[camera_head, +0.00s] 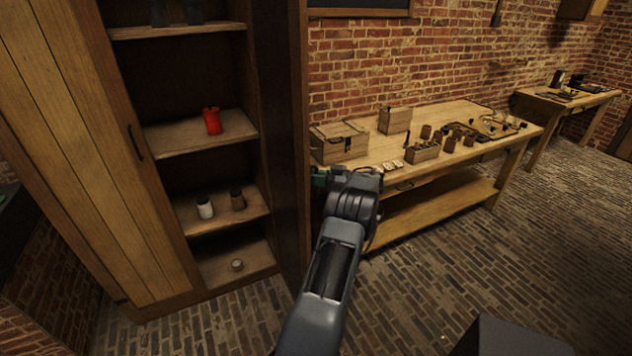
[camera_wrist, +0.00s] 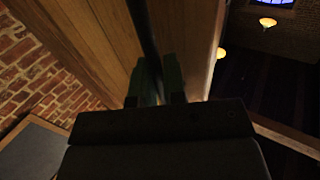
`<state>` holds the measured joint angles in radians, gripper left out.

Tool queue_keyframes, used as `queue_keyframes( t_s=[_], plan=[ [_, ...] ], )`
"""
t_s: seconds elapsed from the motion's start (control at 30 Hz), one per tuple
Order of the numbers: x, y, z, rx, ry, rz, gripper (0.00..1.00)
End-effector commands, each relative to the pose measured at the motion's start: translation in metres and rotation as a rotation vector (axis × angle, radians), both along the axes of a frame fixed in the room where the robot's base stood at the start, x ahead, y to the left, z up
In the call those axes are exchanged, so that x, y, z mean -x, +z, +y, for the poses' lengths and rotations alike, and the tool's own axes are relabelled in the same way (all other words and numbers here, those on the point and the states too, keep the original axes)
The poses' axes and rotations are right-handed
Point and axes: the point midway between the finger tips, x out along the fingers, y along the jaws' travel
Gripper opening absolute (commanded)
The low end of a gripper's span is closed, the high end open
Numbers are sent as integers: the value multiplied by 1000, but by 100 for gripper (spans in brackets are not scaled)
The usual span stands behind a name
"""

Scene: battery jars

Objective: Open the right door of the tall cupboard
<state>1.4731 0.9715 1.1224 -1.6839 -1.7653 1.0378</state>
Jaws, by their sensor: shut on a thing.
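The tall cupboard stands at the left in the head view. Its right door (camera_head: 292,130) stands open and swung outward, seen nearly edge-on with its inner side dark. Its left door (camera_head: 85,160) has a dark handle and looks closed. My gripper (camera_head: 320,179) is at the outer side of the right door, partly hidden behind my wrist. In the wrist view, my gripper (camera_wrist: 158,78) is shut on the dark bar handle (camera_wrist: 145,30) of the right door, whose wooden planks (camera_wrist: 95,35) show beside it.
The open half shows shelves (camera_head: 190,138) with a red can (camera_head: 212,121), a white jar (camera_head: 205,207) and a dark jar (camera_head: 237,198). A workbench (camera_head: 505,157) with wooden boxes stands along the brick wall, close behind my gripper.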

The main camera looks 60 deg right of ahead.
Motion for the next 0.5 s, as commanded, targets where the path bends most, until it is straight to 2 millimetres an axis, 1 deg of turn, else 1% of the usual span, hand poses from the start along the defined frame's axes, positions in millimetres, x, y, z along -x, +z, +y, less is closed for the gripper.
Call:
queue_keyframes(
  t_s=[0.1,0.33,0.37,0.5],
  plan=[
    [-6,0,3,-5,13,3,0],
    [-11,0,6,-4,22,2,0],
    [-11,0,6,-4,22,2,12],
    [-11,0,5,-4,21,1,26]
  ],
)
